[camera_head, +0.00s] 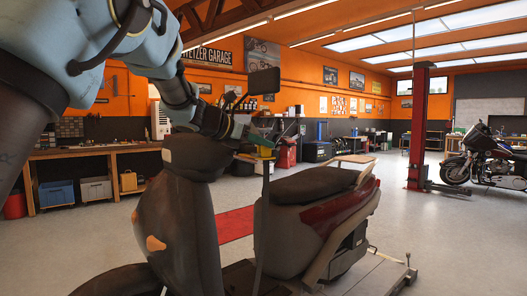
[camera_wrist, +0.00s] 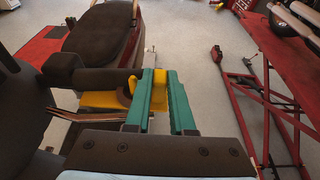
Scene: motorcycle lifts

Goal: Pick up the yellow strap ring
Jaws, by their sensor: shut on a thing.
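The yellow strap ring (camera_head: 265,152) is at my gripper's tip, beside the handlebar area of the dark scooter (camera_head: 300,190). A thin dark strap (camera_head: 265,200) hangs down below it. Part of the ring is hidden by the fingers.
The scooter's black seat (camera_wrist: 97,30) and dark handlebar parts (camera_wrist: 88,78) are close by. A red lift (camera_wrist: 228,75) stands to the right in the wrist view. A red post (camera_head: 418,125) and a motorcycle (camera_head: 490,160) are farther right. The grey floor between is open.

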